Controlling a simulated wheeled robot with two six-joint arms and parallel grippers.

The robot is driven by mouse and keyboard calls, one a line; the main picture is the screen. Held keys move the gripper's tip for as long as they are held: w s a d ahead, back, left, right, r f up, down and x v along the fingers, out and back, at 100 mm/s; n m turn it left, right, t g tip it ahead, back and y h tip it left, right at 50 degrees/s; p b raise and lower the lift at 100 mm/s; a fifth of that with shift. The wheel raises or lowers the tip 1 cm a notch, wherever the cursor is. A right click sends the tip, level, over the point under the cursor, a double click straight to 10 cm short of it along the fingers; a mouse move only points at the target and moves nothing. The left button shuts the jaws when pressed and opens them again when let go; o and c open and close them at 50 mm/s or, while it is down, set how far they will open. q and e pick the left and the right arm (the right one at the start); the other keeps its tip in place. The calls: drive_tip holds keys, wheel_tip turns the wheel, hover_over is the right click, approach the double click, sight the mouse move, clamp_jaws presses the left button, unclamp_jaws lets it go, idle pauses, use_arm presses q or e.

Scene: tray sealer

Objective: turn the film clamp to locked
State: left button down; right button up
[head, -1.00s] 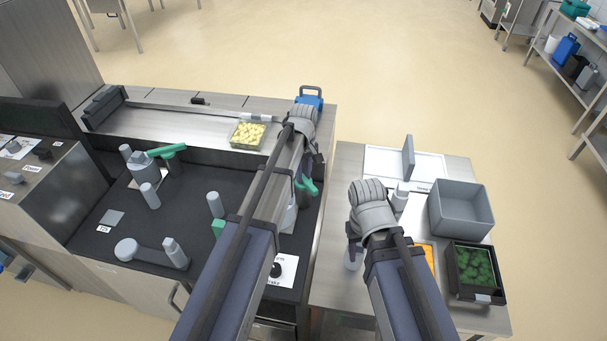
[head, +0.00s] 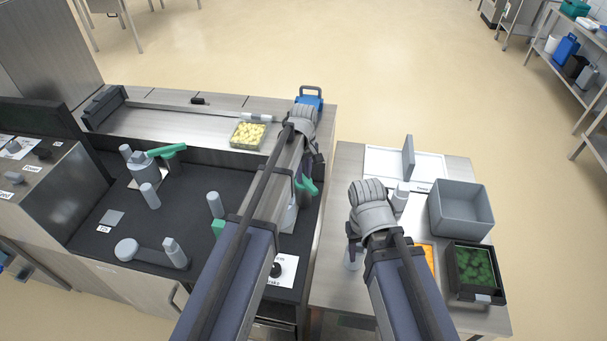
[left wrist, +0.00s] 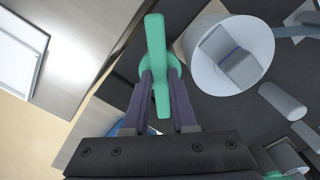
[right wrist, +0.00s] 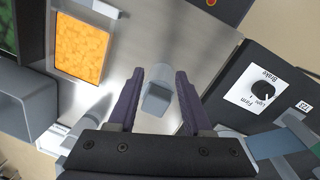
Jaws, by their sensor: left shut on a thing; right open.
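A green lever (left wrist: 156,45) is between the fingers of my left gripper (left wrist: 160,82), which is shut on it. I take it for the film clamp's handle; no label on it can be read. In the head view the lever (head: 307,187) shows just below my left gripper, at the right edge of the dark machine top, and my arm hides much of what lies under it. My right gripper (right wrist: 157,88) is open over the side table. A pale grey cylinder (right wrist: 156,101) stands below and between its fingers, and I cannot tell whether they touch it.
A white disc (left wrist: 222,72) with a grey block lies beside the lever. Another green handle (head: 166,150) stands on the machine's left. A tray of yellow pieces (head: 248,136) sits behind. A grey bin (head: 462,208) and a black crate of greens (head: 477,298) occupy the side table's right.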

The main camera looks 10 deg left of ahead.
use_arm(q)
drive_tip(key=shift+m, duration=0.3)
drive_tip(key=m, duration=0.8)
drive_tip(key=shift+m, duration=0.3)
drive_tip(key=m, duration=0.4)
drive_tip(key=shift+m, duration=2.5)
drive_tip(key=c, duration=0.7)
unclamp_jaws()
drive_tip(key=shift+r, duration=0.1)
